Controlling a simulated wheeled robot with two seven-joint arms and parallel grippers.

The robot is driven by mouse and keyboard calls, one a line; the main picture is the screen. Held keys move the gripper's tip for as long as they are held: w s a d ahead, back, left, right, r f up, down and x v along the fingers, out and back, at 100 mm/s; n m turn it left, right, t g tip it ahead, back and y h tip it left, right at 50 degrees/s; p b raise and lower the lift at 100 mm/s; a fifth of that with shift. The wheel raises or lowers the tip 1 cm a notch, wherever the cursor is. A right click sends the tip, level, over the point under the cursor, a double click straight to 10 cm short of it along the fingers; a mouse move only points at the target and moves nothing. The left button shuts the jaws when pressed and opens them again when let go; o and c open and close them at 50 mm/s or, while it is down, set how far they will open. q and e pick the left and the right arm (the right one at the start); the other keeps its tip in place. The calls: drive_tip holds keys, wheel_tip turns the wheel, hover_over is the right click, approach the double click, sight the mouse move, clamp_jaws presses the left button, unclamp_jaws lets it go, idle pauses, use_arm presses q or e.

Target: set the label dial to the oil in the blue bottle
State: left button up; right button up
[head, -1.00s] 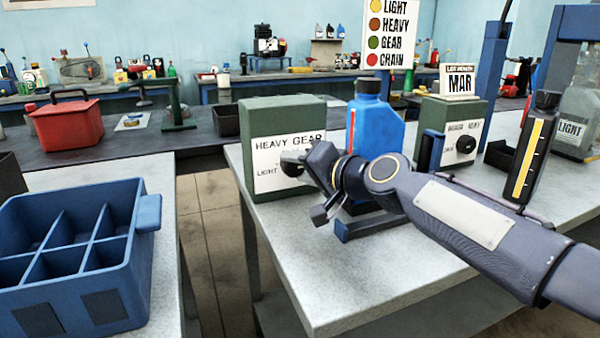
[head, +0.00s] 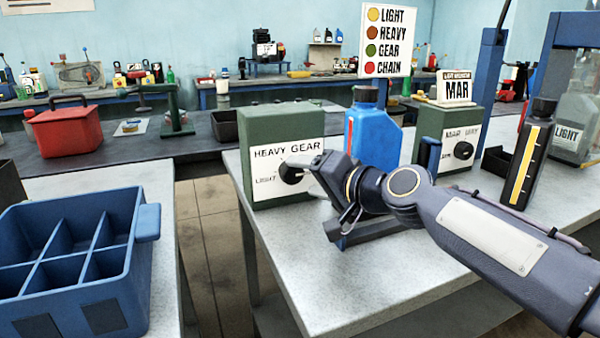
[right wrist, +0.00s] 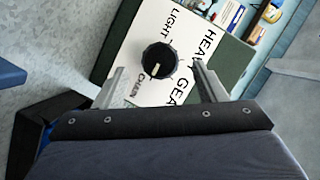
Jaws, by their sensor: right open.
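The label dial (head: 291,173) is a black knob on the white face of a green box (head: 270,128) marked LIGHT, HEAVY, GEAR and CHAIN. In the right wrist view the dial (right wrist: 158,60) has its pale mark pointing down, toward CHAIN. My right gripper (head: 318,163) is open in front of it; in the right wrist view its fingers (right wrist: 158,75) stand apart on either side of the knob, with no clear contact. The blue bottle (head: 374,136) stands upright behind my right gripper, with a reddish strip on its left edge. My left gripper is out of view.
A colour chart (head: 388,40) pairs yellow with LIGHT, brown with HEAVY, green with GEAR and red with CHAIN. A second green box (head: 430,124) with a dial and MAR card stands right of the bottle. A blue divided crate (head: 135,265) is at left.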

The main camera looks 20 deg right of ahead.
drive_tip(key=shift+p+v, duration=0.35)
drive_tip(key=shift+v, duration=1.9)
